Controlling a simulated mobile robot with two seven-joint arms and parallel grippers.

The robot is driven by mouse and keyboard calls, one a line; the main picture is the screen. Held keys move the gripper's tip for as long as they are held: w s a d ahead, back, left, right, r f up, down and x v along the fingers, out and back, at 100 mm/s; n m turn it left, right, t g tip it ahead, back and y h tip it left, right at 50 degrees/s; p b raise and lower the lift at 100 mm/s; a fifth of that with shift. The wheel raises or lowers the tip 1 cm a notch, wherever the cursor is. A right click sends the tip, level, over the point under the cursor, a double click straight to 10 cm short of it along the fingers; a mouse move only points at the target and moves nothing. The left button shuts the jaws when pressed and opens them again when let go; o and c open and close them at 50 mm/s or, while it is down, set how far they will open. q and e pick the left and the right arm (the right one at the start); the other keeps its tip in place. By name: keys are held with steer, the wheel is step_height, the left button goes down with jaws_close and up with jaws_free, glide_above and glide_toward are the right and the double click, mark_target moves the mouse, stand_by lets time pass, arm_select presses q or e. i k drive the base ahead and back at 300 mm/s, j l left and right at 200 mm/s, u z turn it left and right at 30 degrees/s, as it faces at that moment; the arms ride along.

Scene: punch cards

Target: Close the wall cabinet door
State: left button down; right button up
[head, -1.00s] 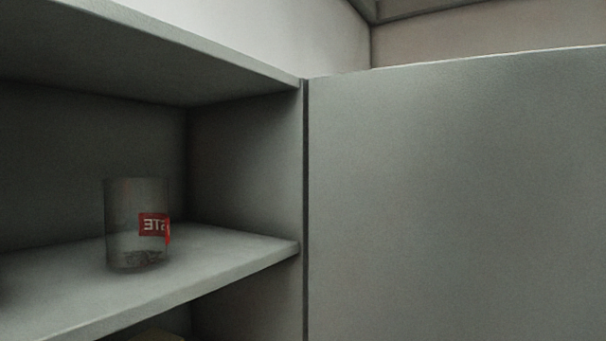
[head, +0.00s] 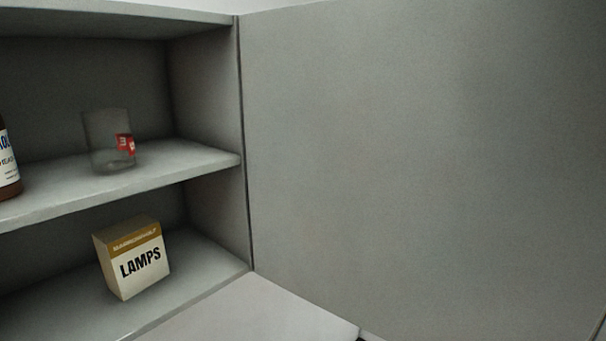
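The wall cabinet (head: 205,150) stands open at the left of the head view, with its shelves showing. Its grey door (head: 410,160) is swung wide open and fills the right side of the view. The door joins the cabinet's right side wall along a dark upright seam. Neither of my grippers shows in the view. The door's lower right edge just shows near the bottom right corner.
A clear glass with a red label (head: 108,145) stands on the middle shelf (head: 190,170). A brown bottle (head: 8,160) is cut off at the left edge. A box marked LAMPS (head: 133,260) stands on the bottom shelf (head: 205,280). A pale surface (head: 265,310) lies below the cabinet.

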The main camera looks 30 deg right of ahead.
mark_target(418, 169)
steer(key=k+l+u, duration=0.3)
steer(key=k+l, duration=0.3)
steer(key=l, duration=0.15)
steer(key=k+l+u, duration=0.3)
steer(key=k+l, duration=0.35)
steer(key=l+u, duration=0.4)
steer(key=l, duration=1.25)
